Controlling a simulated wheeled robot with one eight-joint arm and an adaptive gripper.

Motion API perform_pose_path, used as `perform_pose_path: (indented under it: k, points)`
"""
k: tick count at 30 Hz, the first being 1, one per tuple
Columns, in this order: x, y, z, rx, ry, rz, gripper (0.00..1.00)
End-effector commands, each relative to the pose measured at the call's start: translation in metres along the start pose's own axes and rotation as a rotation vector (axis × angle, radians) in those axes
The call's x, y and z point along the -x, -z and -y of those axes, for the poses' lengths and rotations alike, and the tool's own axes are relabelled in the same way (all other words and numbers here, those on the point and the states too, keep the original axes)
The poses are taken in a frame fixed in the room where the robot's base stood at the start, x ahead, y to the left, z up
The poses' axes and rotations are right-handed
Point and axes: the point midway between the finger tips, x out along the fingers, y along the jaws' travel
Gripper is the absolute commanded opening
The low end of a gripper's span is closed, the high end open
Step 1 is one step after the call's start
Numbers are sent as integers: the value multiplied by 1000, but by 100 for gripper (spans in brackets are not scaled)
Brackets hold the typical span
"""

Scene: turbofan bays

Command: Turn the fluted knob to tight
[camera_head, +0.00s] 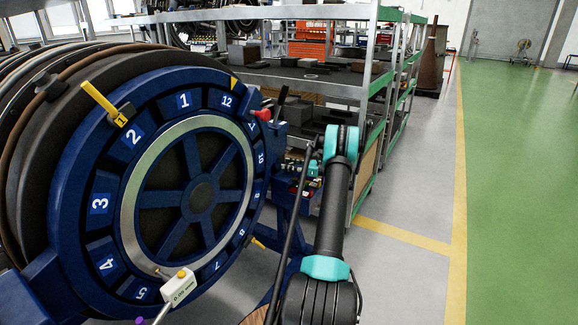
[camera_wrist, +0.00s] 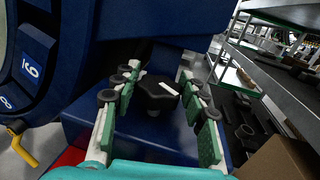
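The fluted knob (camera_wrist: 157,92) is black with a lobed edge and sits on a short grey stem on a dark blue surface (camera_wrist: 150,128), in the middle of the wrist view. A white mark lies on its top toward the right. My gripper (camera_wrist: 160,73) is open, its two green-padded fingers on either side of the knob. Gaps show between the pads and the knob, so it is not gripped. In the head view my arm reaches down beside the blue engine ring (camera_head: 85,175), and the knob cannot be made out there.
Metal shelving (camera_head: 300,82) with dark parts stands behind and right.

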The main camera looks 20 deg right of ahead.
Motion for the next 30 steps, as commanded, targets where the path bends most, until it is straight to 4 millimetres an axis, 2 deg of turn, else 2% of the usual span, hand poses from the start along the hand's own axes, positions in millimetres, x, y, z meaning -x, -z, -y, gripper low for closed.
perform_pose_path:
  k: [1, 7, 17, 30]
  points:
    - [0, 0, 0, 0, 0, 0, 33]
    - [0, 0, 0, 0, 0, 0, 10]
    - [0, 0, -1, 0, 53, 0, 10]
    - [0, 0, -2, 0, 381, 0, 10]
